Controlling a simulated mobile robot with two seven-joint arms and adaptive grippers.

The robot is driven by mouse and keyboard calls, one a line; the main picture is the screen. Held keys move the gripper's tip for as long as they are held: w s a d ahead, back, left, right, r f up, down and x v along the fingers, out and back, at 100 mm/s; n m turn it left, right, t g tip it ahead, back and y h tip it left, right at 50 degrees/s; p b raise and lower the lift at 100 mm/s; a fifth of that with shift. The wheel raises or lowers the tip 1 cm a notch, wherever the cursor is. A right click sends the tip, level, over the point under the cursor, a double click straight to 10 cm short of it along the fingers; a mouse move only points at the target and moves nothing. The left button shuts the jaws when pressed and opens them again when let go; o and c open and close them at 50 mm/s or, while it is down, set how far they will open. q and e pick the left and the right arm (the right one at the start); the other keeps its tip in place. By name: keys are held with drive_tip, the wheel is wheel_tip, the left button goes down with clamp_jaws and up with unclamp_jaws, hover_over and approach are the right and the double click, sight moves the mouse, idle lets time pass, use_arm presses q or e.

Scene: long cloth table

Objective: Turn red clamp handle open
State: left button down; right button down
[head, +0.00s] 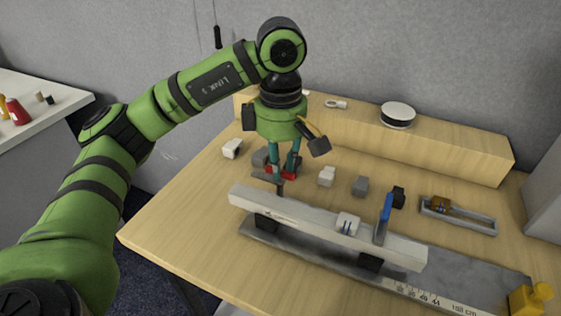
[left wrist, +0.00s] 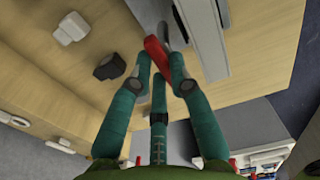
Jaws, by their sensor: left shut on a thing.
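The red clamp handle (head: 288,175) shows low between the fingers of my left gripper (head: 285,168), at the left end of a long pale bar (head: 320,225). In the left wrist view the red handle (left wrist: 157,54) lies between the teal fingertips of my left gripper (left wrist: 160,75), beside the bar's end. The gripper is shut on the handle. Fingers cover part of the handle and the grey clamp metal (head: 279,188) below it. A blue handle (head: 386,208) stands up near the bar's right part. My right gripper is not in view.
Several small grey and white blocks (head: 327,176) stand behind the bar. A raised wooden ledge (head: 450,145) with a round white-topped tin (head: 397,113) runs along the back. A grey tray (head: 470,220) and a yellow object (head: 531,298) are on the right.

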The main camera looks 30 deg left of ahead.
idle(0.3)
use_arm(q)
drive_tip(key=c, duration=1.1)
unclamp_jaws()
drive_tip(key=shift+c, duration=0.2)
wheel_tip(320, 180, up, 12)
